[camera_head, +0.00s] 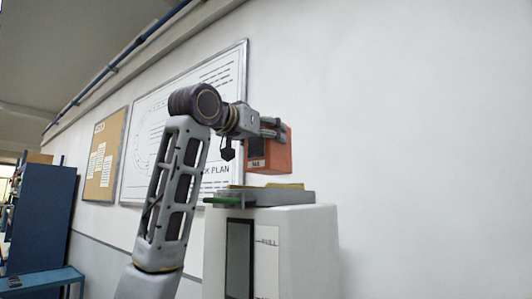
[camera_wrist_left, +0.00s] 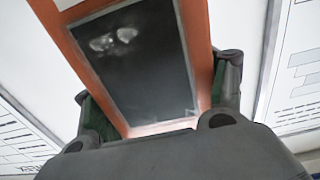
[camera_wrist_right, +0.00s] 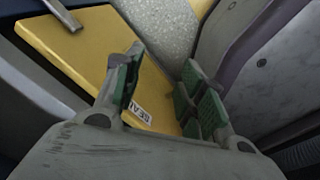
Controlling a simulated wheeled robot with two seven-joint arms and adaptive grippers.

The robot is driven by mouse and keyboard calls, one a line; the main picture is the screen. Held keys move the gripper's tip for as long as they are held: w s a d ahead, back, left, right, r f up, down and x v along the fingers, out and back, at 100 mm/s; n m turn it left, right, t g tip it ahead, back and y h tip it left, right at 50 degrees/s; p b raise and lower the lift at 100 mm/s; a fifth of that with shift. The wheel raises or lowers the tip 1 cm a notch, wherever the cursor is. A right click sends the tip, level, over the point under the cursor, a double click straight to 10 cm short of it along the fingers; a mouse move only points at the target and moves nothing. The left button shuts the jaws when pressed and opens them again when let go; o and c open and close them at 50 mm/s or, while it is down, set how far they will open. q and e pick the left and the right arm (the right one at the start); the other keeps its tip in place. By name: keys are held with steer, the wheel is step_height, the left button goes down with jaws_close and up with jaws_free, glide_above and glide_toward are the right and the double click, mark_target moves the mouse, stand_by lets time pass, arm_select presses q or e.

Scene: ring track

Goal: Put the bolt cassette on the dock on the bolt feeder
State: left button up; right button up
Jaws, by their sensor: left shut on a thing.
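The bolt cassette (camera_head: 277,152) is an orange box with a dark panel and a small white label. My left gripper (camera_head: 272,129) is shut on it and holds it in the air, above the bolt feeder and apart from it. In the left wrist view the cassette's orange frame and dark panel (camera_wrist_left: 130,60) lie between the fingers. The bolt feeder (camera_head: 305,240) is a white cabinet. The grey dock (camera_head: 290,198) on its top has yellow edging and a green handle (camera_head: 222,201) sticking out at left. My right gripper (camera_wrist_right: 160,75) is open, with nothing visibly gripped.
A yellow panel or box (camera_wrist_right: 85,50) with a white label lies below my right gripper. A plan board (camera_head: 150,125) and a cork board (camera_head: 104,155) hang on the wall. A blue cabinet (camera_head: 42,215) stands at far left. The space right of the feeder looks free.

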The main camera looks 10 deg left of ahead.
mark_target(266, 173)
arm_select(q)
steer(key=shift+f, duration=1.05)
steer(key=shift+f+b, duration=0.3)
steer(key=shift+f, duration=0.4)
steer(key=shift+s+f, duration=0.1)
steer(key=shift+f, duration=0.15)
steer(key=o, duration=1.1)
steer(key=shift+f, duration=0.15)
steer(key=o, duration=0.5)
steer(key=shift+o, duration=0.2)
arm_select(e)
steer(key=shift+w+a+f, duration=0.1)
steer(key=shift+w+a, duration=0.05)
steer(key=shift+w, duration=0.3)
